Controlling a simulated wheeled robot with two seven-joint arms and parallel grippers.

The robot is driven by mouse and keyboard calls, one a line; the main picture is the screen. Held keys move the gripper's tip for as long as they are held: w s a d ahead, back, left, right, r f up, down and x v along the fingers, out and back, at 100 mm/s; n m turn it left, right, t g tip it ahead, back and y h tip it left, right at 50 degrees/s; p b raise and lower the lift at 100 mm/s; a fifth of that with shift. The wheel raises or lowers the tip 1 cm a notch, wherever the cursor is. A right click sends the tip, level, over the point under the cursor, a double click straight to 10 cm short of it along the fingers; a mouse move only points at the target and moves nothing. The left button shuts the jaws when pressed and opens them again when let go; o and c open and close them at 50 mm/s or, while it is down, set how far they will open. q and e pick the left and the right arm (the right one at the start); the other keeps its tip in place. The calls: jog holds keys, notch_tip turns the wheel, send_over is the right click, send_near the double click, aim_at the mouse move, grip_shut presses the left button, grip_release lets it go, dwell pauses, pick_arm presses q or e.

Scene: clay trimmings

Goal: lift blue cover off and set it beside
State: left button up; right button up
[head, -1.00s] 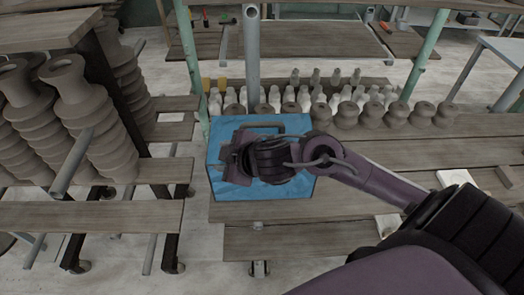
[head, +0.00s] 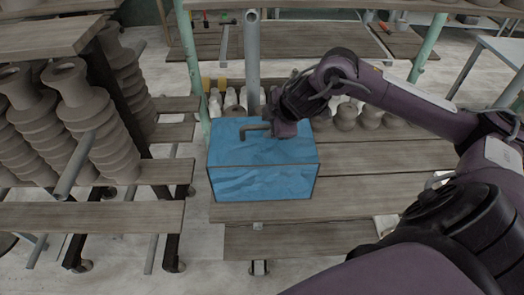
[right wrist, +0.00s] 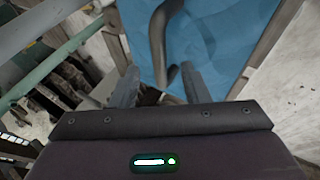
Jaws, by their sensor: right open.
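The blue cover (head: 262,178) is box-shaped with a wrinkled surface and dark edges. It stands upright on the wooden bench in the middle of the head view. A dark handle (head: 251,137) rises from its top; its right end is hidden behind my gripper. My right gripper (head: 274,127) is over the right rear part of the top, at the handle. In the right wrist view the jaws are open, and the dark bent handle (right wrist: 157,35) reaches between the fingers, with the blue cover (right wrist: 215,35) behind it. Contact cannot be told. My left gripper is not in view.
Grey-brown pots (head: 346,117) and pale bottles stand in rows behind the cover. A metal post (head: 252,65) rises just behind it. Stacked ribbed clay pieces (head: 88,115) stand at left. The bench (head: 375,185) right of the cover looks clear, partly under my arm.

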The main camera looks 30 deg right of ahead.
jog(key=shift+x, duration=1.4)
grip_shut()
jog(key=shift+r, duration=0.1)
